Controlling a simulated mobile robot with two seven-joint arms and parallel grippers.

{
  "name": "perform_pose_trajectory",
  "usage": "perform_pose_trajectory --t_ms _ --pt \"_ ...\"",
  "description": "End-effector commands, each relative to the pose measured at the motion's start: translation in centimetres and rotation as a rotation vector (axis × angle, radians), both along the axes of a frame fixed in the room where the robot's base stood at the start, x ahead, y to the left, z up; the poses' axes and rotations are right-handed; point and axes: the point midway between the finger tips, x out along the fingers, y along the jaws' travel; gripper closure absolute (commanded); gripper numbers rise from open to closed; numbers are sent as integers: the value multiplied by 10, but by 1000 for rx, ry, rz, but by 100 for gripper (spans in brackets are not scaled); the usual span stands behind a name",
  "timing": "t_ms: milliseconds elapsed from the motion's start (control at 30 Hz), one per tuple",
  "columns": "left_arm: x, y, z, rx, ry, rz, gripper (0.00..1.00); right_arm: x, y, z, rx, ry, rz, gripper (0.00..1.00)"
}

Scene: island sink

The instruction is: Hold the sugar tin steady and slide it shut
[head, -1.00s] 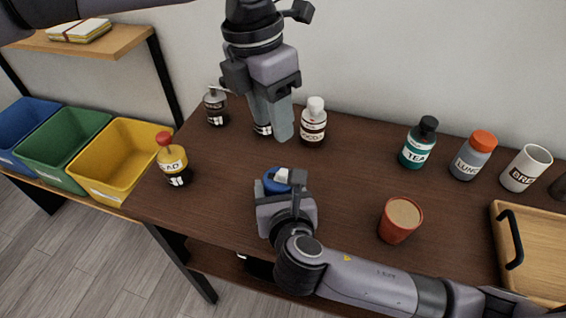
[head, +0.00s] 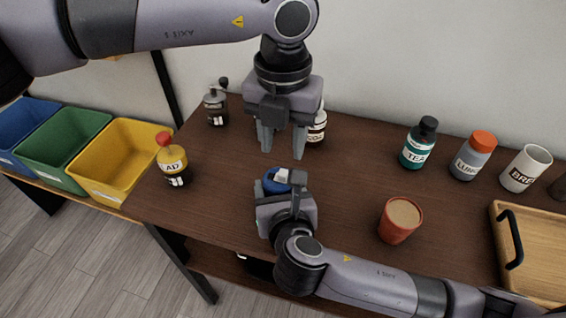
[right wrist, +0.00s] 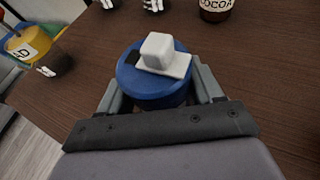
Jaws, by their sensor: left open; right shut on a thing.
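The sugar tin is a blue round tin (head: 270,184) near the middle of the table, seen partly behind my right gripper. In the right wrist view the tin (right wrist: 150,92) stands between the fingers, with a white sliding lid piece (right wrist: 162,55) with a raised knob on top and a small dark opening at its left side. My right gripper (head: 281,188) is shut on the tin's sides. My left gripper (head: 282,150) points down, open and empty, above and just behind the tin, apart from it. No label shows on the tin.
A cocoa jar (head: 317,127) stands behind the left gripper, partly hidden. A yellow bottle with a red top (head: 173,162) is at left, a dark bottle (head: 215,106) behind it.

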Motion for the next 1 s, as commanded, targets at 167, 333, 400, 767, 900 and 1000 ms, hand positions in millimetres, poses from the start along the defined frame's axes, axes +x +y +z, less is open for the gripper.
perform_pose_trajectory --t_ms 167,333,400,767,900,1000 --pt "-1 0 -35 1 2 -2 57 0 0 0 0 0 0 69" --pt "0 0 -55 -1 1 -1 57 0 0 0 0 0 0 69" --pt "0 0 -60 1 0 -1 57 0 0 0 0 0 0 69" --pt "0 0 -63 0 -1 -1 64 0 0 0 0 0 0 69" --pt "0 0 -63 0 -1 -1 100 0 0 0 0 0 0 69" --pt "0 0 -63 -1 -1 -1 100 0 0 0 0 0 0 69"
